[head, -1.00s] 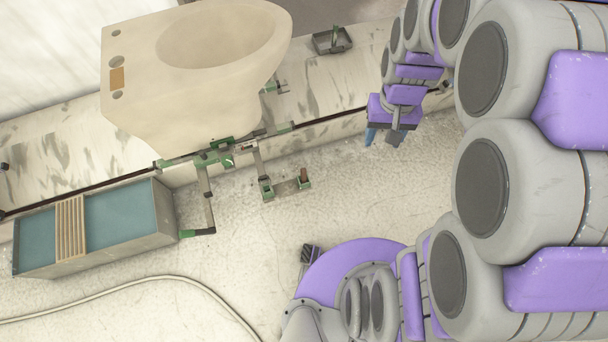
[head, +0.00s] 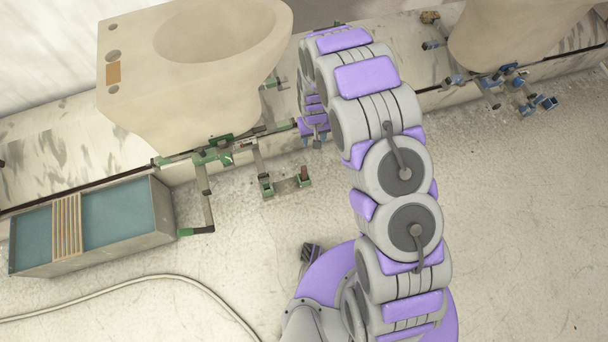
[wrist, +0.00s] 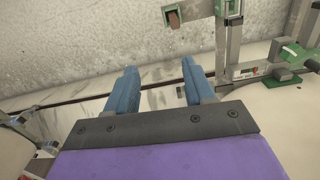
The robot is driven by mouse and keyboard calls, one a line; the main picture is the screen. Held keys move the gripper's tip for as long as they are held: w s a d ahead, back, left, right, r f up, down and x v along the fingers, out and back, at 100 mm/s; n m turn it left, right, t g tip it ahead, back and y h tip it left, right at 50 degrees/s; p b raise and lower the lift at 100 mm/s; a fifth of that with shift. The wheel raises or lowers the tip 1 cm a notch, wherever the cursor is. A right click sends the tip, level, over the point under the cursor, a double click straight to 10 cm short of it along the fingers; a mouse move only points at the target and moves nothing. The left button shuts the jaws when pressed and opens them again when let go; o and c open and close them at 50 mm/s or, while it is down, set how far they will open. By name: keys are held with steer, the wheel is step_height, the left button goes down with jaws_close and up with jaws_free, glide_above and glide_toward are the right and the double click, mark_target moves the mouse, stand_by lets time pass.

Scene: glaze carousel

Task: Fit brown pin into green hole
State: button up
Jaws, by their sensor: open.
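A short brown pin (head: 304,172) stands in a green end block (head: 306,183) of the bracket low in front of the left ceramic piece. The pin also shows at the top of the wrist view (wrist: 173,18). Another green block (head: 266,188) sits at the bracket's left end, and it shows in the wrist view too (wrist: 229,8). I cannot tell whether it has a hole. My gripper (head: 314,141) is open and empty, above and a little right of the pin in the head view. Its blue fingers (wrist: 160,82) are apart, with the pin beyond them.
A large cream toilet-shaped piece (head: 150,100) stands on the ledge at left, with green clamps (head: 215,155) below it. A teal-topped trough (head: 120,215) is at lower left. A second ceramic piece (head: 510,35) with blue clamps (head: 510,80) is at upper right. A hose (head: 190,283) crosses the floor.

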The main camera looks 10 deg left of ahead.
glide_above(304, 167)
step_height(304, 167, down, 8)
steer(key=shift+n, duration=0.4)
step_height(304, 167, down, 11)
steer(key=b, duration=0.3)
steer(key=shift+s+a, duration=0.1)
steer(key=shift+f, duration=0.55)
step_height(304, 167, down, 5)
steer(key=shift+f+b, duration=0.1)
steer(key=shift+b, duration=1.1)
jaws_close()
